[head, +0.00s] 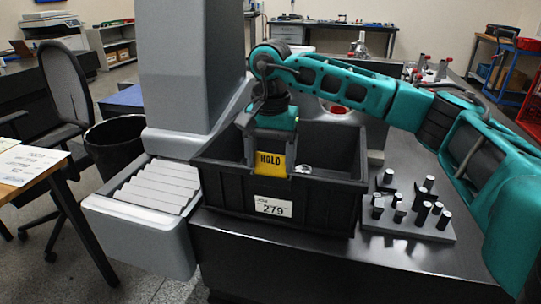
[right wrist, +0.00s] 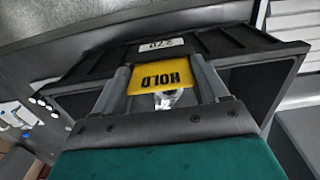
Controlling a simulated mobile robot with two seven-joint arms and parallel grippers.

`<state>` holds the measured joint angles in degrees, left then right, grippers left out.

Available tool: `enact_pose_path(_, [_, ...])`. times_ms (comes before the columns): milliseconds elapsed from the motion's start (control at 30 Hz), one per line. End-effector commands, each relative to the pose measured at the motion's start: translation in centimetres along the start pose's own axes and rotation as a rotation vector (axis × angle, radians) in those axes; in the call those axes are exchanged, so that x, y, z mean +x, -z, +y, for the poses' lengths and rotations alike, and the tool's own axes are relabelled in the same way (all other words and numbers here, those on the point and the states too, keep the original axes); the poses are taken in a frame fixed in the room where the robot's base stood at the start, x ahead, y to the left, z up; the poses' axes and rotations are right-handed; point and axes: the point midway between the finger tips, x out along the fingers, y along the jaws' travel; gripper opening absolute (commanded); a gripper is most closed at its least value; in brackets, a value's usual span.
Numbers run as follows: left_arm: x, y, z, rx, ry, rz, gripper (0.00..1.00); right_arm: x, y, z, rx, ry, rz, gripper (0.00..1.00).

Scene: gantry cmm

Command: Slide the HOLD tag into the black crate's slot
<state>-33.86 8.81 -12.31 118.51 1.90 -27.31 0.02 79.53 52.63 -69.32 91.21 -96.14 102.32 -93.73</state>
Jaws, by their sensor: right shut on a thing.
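The yellow HOLD tag (head: 271,163) is between the fingers of my right gripper (head: 267,168), which is shut on it. The tag hangs upright at the front wall of the black crate (head: 228,190), its lettering facing me, above the white label 279 (head: 273,206). In the right wrist view the tag (right wrist: 160,77) lies between both fingers, close to the crate's rim (right wrist: 205,38). I cannot tell whether it touches the crate or is in the slot; the slot itself is not clearly visible. My left gripper is not in view.
A small shiny object (head: 304,169) shows inside the crate. To the right stands a grey block with several dark pegs (head: 405,222). A grey machine column (head: 180,70) and ribbed grey cover (head: 155,190) stand close on the left. The dark table (head: 330,255) is clear in front.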

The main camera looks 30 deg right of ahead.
Motion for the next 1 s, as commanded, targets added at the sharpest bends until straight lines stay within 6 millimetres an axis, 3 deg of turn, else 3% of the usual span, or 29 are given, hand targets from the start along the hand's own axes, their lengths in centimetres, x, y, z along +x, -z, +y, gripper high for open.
enact_pose_path(1000, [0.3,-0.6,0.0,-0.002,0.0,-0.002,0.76,1.2,0.0,0.0,0.0,-0.001,0.0,0.45])
